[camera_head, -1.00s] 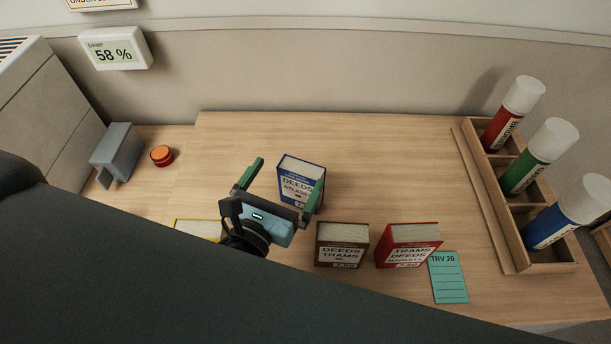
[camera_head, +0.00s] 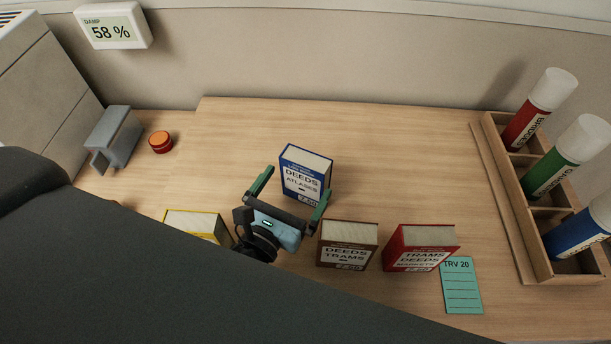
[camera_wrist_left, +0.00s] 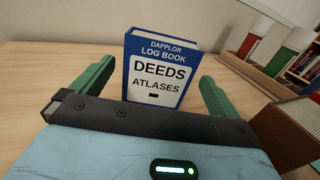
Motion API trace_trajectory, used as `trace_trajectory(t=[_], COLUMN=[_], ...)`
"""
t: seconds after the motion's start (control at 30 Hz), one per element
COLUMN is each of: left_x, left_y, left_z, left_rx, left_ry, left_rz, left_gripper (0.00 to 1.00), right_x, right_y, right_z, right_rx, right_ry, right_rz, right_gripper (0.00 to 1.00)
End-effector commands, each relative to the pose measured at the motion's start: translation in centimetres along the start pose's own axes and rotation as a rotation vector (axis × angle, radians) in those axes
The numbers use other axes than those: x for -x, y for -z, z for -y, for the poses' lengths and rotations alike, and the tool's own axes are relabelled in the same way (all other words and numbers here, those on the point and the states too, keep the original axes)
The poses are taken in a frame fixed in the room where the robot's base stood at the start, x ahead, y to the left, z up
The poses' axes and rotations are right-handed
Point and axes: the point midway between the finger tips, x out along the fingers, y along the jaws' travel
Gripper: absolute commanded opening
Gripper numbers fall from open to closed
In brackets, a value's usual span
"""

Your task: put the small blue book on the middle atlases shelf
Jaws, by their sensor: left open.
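The small blue book (camera_head: 304,172), labelled DEEDS ATLASES, stands upright on the wooden desk. My left gripper (camera_head: 291,184) is open just in front of it, its green fingers pointing at the book. In the left wrist view the blue book (camera_wrist_left: 158,70) stands ahead, between the lines of the two open fingers (camera_wrist_left: 150,85). The fingertips look to be short of or just at the book's front; no grip on it shows. The middle atlases shelf is not clearly identifiable in these views. My right gripper is not in view.
A brown book (camera_head: 347,244) and a red book (camera_head: 420,247) stand to the right of the gripper, with a teal card (camera_head: 461,285) beside them. A yellow-edged book (camera_head: 196,223) is at the left. A wooden rack (camera_head: 528,225) holds capped tubes. The desk behind the blue book is clear.

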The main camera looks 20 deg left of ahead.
Motion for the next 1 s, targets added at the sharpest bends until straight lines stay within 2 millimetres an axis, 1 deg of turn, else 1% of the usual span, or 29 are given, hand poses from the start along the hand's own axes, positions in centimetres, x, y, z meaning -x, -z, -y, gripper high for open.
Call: trace_trajectory(t=[0.03, 0.1, 0.3, 0.43, 0.63, 0.67, 1.0], left_x=[-0.8, -1.9, -4.6, -5.2, -5.2, -5.2, -5.2], left_y=[-0.4, -0.5, -0.3, -0.2, -0.1, -0.1, -0.2], left_z=[0.0, 0.0, 0.0, 0.0, 0.0, 0.0, 0.0], left_rx=[0.000, -0.001, 0.000, 0.001, 0.001, 0.001, 0.000], left_ry=[-0.001, -0.001, 0.000, 0.000, 0.000, 0.000, 0.000], left_rz=[0.007, 0.008, 0.005, 0.003, 0.001, 0.001, 0.004], left_gripper=[1.00, 1.00, 1.00, 1.00, 1.00, 0.99, 0.54], right_x=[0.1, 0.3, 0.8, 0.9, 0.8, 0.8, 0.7], right_y=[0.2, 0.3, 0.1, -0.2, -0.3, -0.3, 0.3], right_z=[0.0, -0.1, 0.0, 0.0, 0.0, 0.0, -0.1], right_rx=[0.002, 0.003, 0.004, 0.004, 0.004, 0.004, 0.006], right_ry=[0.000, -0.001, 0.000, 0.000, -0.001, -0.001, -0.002], right_rz=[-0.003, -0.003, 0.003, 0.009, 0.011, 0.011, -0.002], right_gripper=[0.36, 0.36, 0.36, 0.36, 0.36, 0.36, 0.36])
